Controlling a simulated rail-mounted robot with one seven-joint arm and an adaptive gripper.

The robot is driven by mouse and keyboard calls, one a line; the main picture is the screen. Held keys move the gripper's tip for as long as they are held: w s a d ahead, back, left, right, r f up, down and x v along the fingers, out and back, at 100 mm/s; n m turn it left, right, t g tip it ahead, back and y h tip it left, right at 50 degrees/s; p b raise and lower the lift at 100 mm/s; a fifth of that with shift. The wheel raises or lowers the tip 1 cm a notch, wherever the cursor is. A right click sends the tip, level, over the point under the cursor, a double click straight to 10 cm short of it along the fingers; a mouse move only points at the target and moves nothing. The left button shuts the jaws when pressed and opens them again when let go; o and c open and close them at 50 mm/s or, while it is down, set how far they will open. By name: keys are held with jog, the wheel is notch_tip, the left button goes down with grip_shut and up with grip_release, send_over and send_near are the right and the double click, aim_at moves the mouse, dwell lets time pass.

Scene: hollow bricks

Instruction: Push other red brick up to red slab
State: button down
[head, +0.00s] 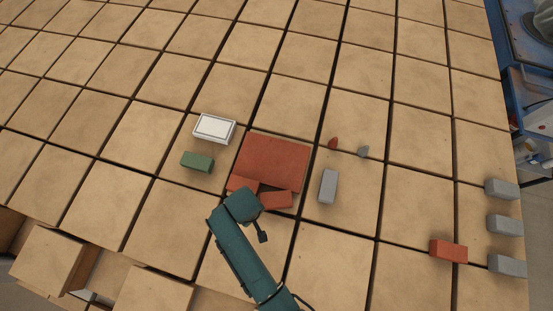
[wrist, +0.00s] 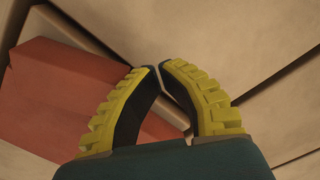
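The red slab (head: 275,158) lies flat on the tiled table in the middle of the head view. Two red bricks lie at its near edge: the left one (head: 238,183) is partly behind my arm, and the right one (head: 276,200) is slightly angled. A further red brick (head: 448,250) lies far to the right. My gripper (wrist: 162,68) has its yellow-backed fingertips together, with nothing seen between the tips. In the head view its fingers are hidden under my wrist, close to the two bricks. Red surfaces (wrist: 55,95) show left of and behind the fingers; contact cannot be told.
A white box (head: 214,127) and a green brick (head: 197,161) lie left of the slab. A grey brick (head: 328,186), a small red piece (head: 333,143) and a small grey piece (head: 363,151) lie right. Grey bricks (head: 502,224) line the right edge. The near-left table has openings.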

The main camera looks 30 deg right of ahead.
jog(key=shift+f, duration=0.1)
dwell(0.3)
jog(key=shift+f+b, duration=0.65)
jog(key=shift+f, duration=0.6)
jog(key=shift+r+p, duration=0.25)
jog(key=shift+p, duration=0.2)
jog(key=shift+d, duration=0.15)
jog(key=shift+w+d, duration=0.25)
jog(key=shift+d, duration=0.85)
jog(key=shift+s+a+p, duration=0.15)
jog(key=shift+a+p, duration=0.25)
jog(key=shift+a, duration=0.4)
notch_tip(320, 180, up, 8)
jog(key=p, duration=0.8)
